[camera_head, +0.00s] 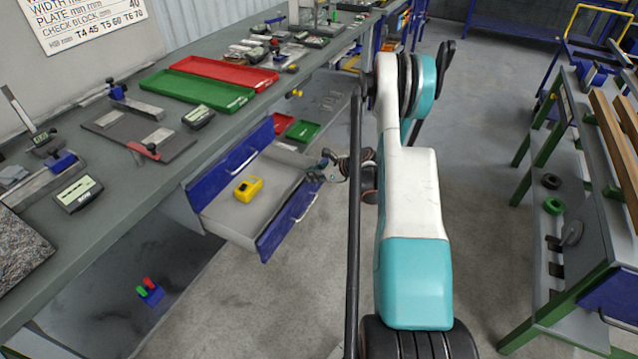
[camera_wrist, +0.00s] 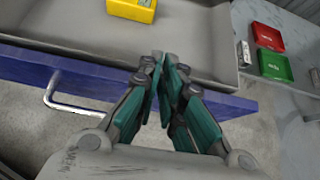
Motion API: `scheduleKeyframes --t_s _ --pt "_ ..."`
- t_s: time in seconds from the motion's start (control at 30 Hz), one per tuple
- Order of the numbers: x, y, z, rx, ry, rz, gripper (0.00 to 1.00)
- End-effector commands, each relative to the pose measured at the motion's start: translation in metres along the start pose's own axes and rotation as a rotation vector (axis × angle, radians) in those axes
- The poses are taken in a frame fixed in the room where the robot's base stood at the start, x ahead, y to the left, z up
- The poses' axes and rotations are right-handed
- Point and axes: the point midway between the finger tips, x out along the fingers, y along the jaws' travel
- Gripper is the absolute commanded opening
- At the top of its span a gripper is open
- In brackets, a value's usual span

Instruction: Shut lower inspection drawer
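The lower inspection drawer (camera_head: 262,214) stands pulled out under the bench. It has a grey tray and a blue front (camera_head: 284,226) with a pale bar handle (camera_head: 303,206). In the wrist view the blue front (camera_wrist: 85,78) and handle (camera_wrist: 62,100) show at left. A yellow item (camera_head: 248,189) lies inside the drawer; it also shows in the wrist view (camera_wrist: 132,10). My gripper (camera_wrist: 164,58) looks shut, with its fingertips close together and nothing between them. It is at the right end of the drawer front, near its top edge; contact cannot be told.
A blue drawer front (camera_head: 235,160) above sits flush with the bench. Red (camera_head: 283,123) and green (camera_head: 304,131) trays lie on a low shelf beyond the drawer. A rack (camera_head: 585,190) stands at right. Floor between is clear.

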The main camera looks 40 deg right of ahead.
Motion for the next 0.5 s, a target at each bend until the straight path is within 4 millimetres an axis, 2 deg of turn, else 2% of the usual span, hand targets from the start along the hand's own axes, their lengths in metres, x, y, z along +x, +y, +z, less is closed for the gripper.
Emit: scheduleKeyframes --t_s 0.03,0.1,0.23,0.3,0.37,0.5 --pt "-0.030 -0.012 -0.010 0.007 0.037 -0.005 0.00" --pt "-0.065 -0.021 -0.026 0.012 0.088 0.000 0.00" --pt "-0.112 -0.028 -0.047 0.025 0.156 0.011 0.00" --pt "-0.125 -0.029 -0.053 0.029 0.177 0.016 0.00" --pt "-0.129 -0.029 -0.056 0.031 0.185 0.019 0.00" --pt "-0.119 -0.029 -0.060 0.030 0.188 0.021 0.00"
